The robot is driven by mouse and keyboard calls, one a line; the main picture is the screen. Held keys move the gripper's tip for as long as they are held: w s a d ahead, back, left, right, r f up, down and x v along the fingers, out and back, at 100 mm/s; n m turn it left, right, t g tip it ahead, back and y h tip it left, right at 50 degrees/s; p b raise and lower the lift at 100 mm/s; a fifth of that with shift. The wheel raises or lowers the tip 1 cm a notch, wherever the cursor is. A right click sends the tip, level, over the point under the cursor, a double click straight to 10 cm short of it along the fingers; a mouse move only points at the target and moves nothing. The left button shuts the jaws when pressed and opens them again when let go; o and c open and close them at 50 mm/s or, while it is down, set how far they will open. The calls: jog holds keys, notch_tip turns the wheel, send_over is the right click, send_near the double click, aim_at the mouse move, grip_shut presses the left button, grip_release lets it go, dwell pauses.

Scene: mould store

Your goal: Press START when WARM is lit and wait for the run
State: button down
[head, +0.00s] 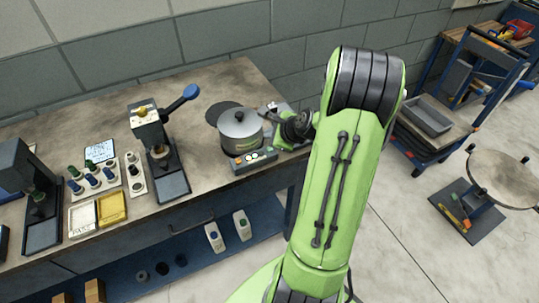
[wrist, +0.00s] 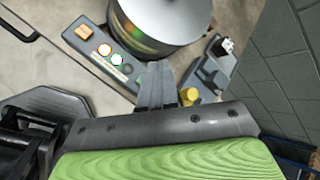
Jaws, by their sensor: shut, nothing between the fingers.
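A control strip (head: 254,160) with a row of coloured buttons and lamps lies in front of a lidded metal pot (head: 240,132) on the bench. In the wrist view the strip (wrist: 138,84) shows an orange square (wrist: 84,32), a bright white disc with a red rim (wrist: 104,50), a white disc with a green rim (wrist: 116,59) and a dark green button (wrist: 126,68). The lettering is too small to read, so I cannot tell which is WARM or START. My gripper (wrist: 156,70) is shut and empty, its tips beside the strip and below the pot (wrist: 165,18).
A grey device with a yellow knob (wrist: 189,96) stands right of my fingers. A lever press (head: 155,140) and several coloured-top bottles stand on the bench (head: 205,180) to the left.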

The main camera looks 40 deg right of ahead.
aim_at(271, 153)
jog(key=shift+f+b, duration=0.65)
jog(key=shift+f, duration=0.8)
dwell(0.7)
jog(key=shift+f+b, duration=0.3)
jog(key=shift+f, duration=0.1)
jog(key=shift+f+b, duration=0.35)
jog(key=shift+f, duration=0.15)
dwell(0.4)
jog(key=shift+r, duration=0.15)
jog(key=shift+r+p, duration=0.8)
jog(key=shift+p, duration=0.05)
notch_tip(271, 153, up, 5)
jog(key=p, duration=0.4)
